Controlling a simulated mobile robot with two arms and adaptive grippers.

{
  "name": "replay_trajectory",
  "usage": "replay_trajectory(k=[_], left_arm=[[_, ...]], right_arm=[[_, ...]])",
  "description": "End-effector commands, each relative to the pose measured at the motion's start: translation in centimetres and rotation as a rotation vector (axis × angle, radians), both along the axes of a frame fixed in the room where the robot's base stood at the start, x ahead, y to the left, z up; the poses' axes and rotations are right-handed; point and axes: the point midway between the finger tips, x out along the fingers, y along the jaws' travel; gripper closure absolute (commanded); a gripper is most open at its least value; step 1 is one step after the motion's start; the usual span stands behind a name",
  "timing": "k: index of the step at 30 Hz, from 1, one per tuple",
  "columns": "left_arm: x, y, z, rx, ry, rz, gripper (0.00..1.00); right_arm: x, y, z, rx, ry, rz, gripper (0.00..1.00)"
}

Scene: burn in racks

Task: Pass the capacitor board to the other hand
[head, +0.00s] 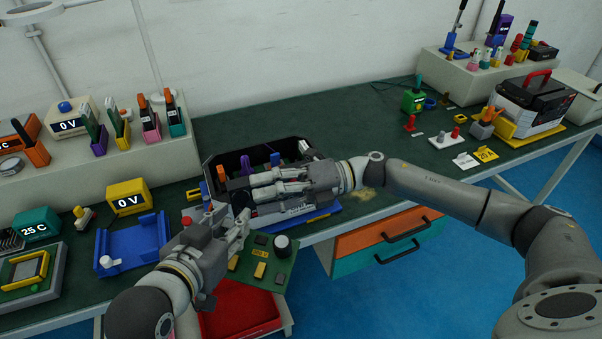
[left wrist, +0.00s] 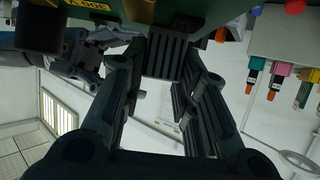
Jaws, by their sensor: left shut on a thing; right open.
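The capacitor board (head: 264,262) is a green board with yellow and dark parts and a black round capacitor with a pale top. It hangs off the table's front edge, held by my left gripper (head: 244,228), which is shut on its left edge. In the left wrist view the board's green edge (left wrist: 215,14) crosses the top, with the left gripper (left wrist: 172,55) on it; a yellow label shows upside down. My right gripper (head: 240,191) is open and empty, pointing left just beyond the board and above a black bin, apart from the board.
The black bin (head: 212,163) with small parts stands behind my grippers. A blue cradle (head: 133,243) and a yellow meter (head: 129,197) stand to the left. A red open bin (head: 240,310) lies below the board. An orange drawer (head: 385,228) is under the table.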

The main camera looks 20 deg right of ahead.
Motion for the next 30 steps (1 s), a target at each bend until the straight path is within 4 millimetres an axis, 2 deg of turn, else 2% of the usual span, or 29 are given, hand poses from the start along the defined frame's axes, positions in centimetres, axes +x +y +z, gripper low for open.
replay_trajectory(k=[1, 6, 9, 11, 14, 19, 24, 30], left_arm=[[0.0, 0.0, 0.1, -0.001, -0.002, 0.000, 1.00], [0.0, 0.0, 0.1, -0.001, -0.002, 0.000, 1.00], [0.0, 0.0, 0.1, -0.001, -0.002, 0.000, 1.00], [0.0, 0.0, 0.1, -0.001, -0.002, 0.000, 1.00], [0.0, 0.0, 0.1, -0.001, -0.002, 0.000, 1.00], [0.0, 0.0, 0.1, -0.001, -0.002, 0.000, 1.00], [0.0, 0.0, 0.1, -0.001, -0.002, 0.000, 1.00], [0.0, 0.0, 0.1, -0.001, -0.002, 0.000, 1.00]], right_arm=[[0.4, 1.5, 2.9, -0.006, -0.146, 0.066, 0.47], [0.4, 4.5, 10.0, -0.081, -0.611, 0.258, 0.47], [0.1, 5.7, 13.5, -0.142, -0.869, 0.360, 0.47], [-0.6, 6.0, 14.7, -0.201, -1.001, 0.437, 0.47], [-3.3, 5.2, 14.4, -0.353, -1.150, 0.625, 0.47], [-6.9, 1.8, 12.5, -0.614, -1.289, 0.934, 0.47], [-8.4, -1.5, 11.7, -0.799, -1.337, 1.132, 0.47], [-9.0, -3.0, 11.1, -0.880, -1.345, 1.218, 0.47]])
